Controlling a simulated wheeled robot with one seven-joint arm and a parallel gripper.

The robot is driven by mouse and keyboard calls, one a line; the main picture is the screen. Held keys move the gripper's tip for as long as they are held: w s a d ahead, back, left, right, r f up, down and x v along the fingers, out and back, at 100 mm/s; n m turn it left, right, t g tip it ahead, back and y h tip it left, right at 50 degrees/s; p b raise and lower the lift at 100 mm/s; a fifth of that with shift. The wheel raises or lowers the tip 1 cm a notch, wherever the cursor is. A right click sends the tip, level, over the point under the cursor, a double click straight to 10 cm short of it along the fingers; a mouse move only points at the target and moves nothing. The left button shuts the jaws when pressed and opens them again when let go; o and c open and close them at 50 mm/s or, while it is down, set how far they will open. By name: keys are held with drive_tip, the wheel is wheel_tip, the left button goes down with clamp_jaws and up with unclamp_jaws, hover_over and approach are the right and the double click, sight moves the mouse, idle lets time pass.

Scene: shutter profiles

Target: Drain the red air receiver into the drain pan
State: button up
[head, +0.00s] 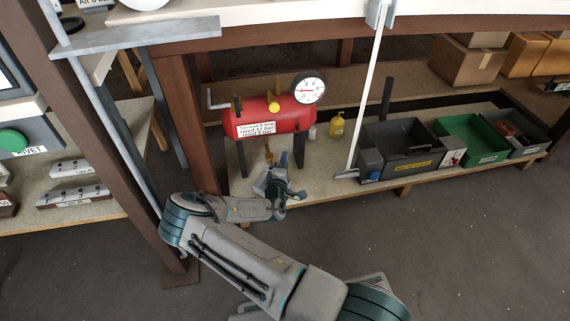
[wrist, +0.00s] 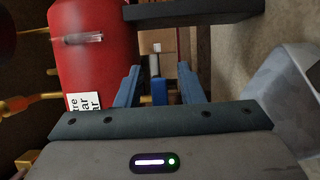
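The red air receiver (head: 285,124) is a horizontal tank on dark legs on the low shelf, with a white label and a round gauge (head: 309,91). It also shows in the wrist view (wrist: 85,60). Brass piping (head: 268,150) hangs beneath it. My gripper (head: 284,165) is at the receiver's lower front. In the wrist view my gripper (wrist: 160,85) is open, with a small blue part (wrist: 160,92) on a grey stem between its fingers, gaps visible on both sides. No drain pan can be clearly identified; a dark grey bin (head: 398,166) with an unreadable yellow label stands to the right.
A green bin (head: 470,140) and cardboard boxes (head: 468,60) are further right. A brown upright (head: 188,130) is close on the left. Floor at front right is clear.

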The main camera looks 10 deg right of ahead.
clamp_jaws()
drive_tip(key=shift+f+m, duration=0.1)
drive_tip(key=shift+m, duration=0.3)
drive_tip(key=a+f+m+g+y+p, duration=0.3)
drive_tip(key=m+y, duration=0.3)
drive_tip(key=m, duration=0.6)
drive_tip(key=shift+a+f+p, duration=0.55)
drive_tip(key=shift+a+f, duration=0.1)
drive_tip(key=shift+f, duration=0.15)
drive_tip(key=shift+s, duration=0.1)
unclamp_jaws()
